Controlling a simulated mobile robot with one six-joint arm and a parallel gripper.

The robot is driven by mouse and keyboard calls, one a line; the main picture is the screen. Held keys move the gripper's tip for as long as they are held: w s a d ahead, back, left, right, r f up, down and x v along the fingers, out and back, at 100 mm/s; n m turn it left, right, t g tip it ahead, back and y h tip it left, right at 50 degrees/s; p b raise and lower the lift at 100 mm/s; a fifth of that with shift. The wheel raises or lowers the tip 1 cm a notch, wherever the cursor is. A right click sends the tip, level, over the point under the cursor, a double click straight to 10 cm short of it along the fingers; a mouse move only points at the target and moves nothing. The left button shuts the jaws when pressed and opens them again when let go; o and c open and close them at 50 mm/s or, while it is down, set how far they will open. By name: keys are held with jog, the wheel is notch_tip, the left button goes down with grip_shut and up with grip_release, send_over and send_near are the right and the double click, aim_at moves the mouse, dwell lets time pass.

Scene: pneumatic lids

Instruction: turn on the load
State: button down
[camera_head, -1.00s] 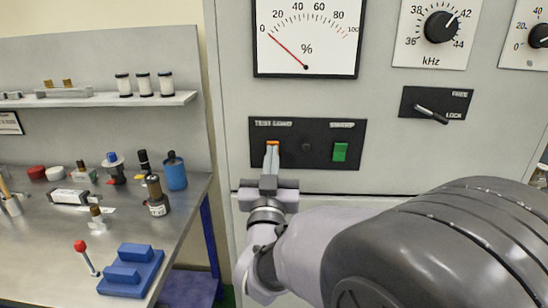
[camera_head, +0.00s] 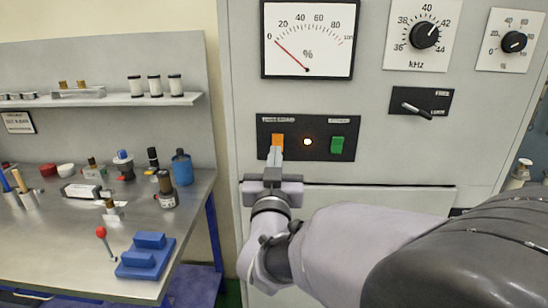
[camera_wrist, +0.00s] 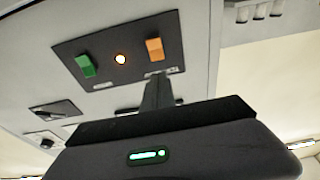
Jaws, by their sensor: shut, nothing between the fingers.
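The black switch panel (camera_head: 261,130) on the grey cabinet carries an orange rocker (camera_head: 278,141) under a blurred label, a lit indicator lamp (camera_head: 308,142) in the middle, and a green rocker (camera_head: 338,145) at the right. My gripper (camera_head: 274,157) is shut and empty, its fingertips just below the orange rocker; I cannot tell whether they touch it. In the wrist view the orange rocker (camera_wrist: 154,49), the glowing lamp (camera_wrist: 120,59) and the green rocker (camera_wrist: 86,66) show beyond the closed fingers (camera_wrist: 157,92).
Above the panel is a percent meter (camera_head: 308,40) with its needle near 0. A kHz knob (camera_head: 424,35), a second knob (camera_head: 514,41) and a FREE/LOCK lever (camera_head: 416,110) sit to the right. A workbench (camera_head: 70,250) with loose parts stands at the left.

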jog(key=r+v, duration=0.1)
jog(key=v, duration=0.5)
jog(key=shift+s+d, duration=0.15)
jog(key=shift+s, duration=0.4)
jog(key=shift+s, duration=0.1)
jog(key=s+d+f+m+g+y, duration=0.1)
jog(key=s+d+f+g, duration=0.2)
jog(key=s, duration=0.4)
jog(key=s+d+f+m+g+y, duration=0.1)
jog(key=s+d+f+g, duration=0.3)
jog(key=s+f+g, duration=0.2)
jog(key=s+d+f+m+g, duration=0.2)
jog(key=s+d+f+g, duration=0.2)
jog(key=s, duration=0.6)
jog(key=shift+f+g+y, duration=0.4)
jog(key=shift+g, duration=0.4)
